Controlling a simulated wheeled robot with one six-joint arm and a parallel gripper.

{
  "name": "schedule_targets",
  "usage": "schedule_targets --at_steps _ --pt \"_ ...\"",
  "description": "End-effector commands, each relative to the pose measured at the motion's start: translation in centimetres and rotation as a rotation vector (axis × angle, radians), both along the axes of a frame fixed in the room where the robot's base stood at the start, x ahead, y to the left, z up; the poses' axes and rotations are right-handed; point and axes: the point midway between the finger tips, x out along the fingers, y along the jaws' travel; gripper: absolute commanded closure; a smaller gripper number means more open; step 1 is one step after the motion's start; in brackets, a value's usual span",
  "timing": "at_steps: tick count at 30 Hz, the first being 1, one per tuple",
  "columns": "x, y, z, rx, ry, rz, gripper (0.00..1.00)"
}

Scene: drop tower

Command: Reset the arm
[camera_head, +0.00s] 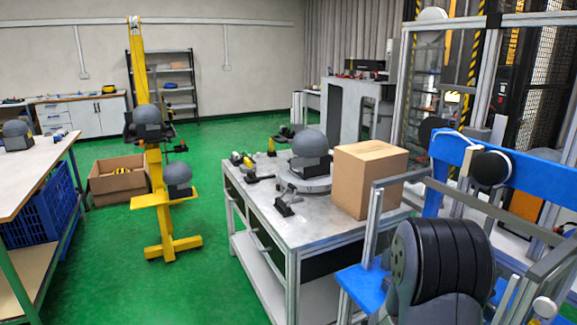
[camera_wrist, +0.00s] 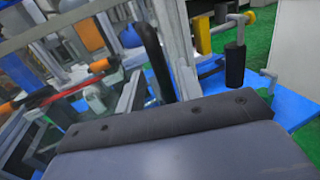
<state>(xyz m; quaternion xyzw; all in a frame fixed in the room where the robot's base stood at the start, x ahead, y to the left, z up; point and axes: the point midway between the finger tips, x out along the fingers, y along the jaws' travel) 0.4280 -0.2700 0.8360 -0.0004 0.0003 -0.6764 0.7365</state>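A broad grey body with a black, bolted edge (camera_wrist: 165,125) fills the bottom of the wrist view. It looks like part of my gripper, but no separate fingertips show and I cannot tell if it is open or shut. Nothing is visibly held. In the head view, a black ribbed part with a grey side (camera_head: 440,262) stands at the lower right in front of the blue frame. It may be part of my arm; I cannot tell. No gripper fingers show clearly in the head view.
A metal table (camera_head: 262,187) carries a grey headform (camera_head: 309,146) and a closed cardboard box (camera_head: 370,180). A blue frame (camera_head: 470,155) and caged tower (camera_head: 458,85) stand at the right. A yellow stand (camera_head: 160,219) is at left.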

Motion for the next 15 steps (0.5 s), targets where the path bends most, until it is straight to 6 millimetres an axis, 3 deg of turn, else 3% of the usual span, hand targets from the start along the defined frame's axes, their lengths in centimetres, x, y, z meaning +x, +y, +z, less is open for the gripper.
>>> schedule_targets --at_steps 6,15 --pt "0.2 -2.6 0.0 0.0 0.0 -0.002 0.65" --pt "0.3 -3.5 0.0 0.0 0.0 0.001 0.65"
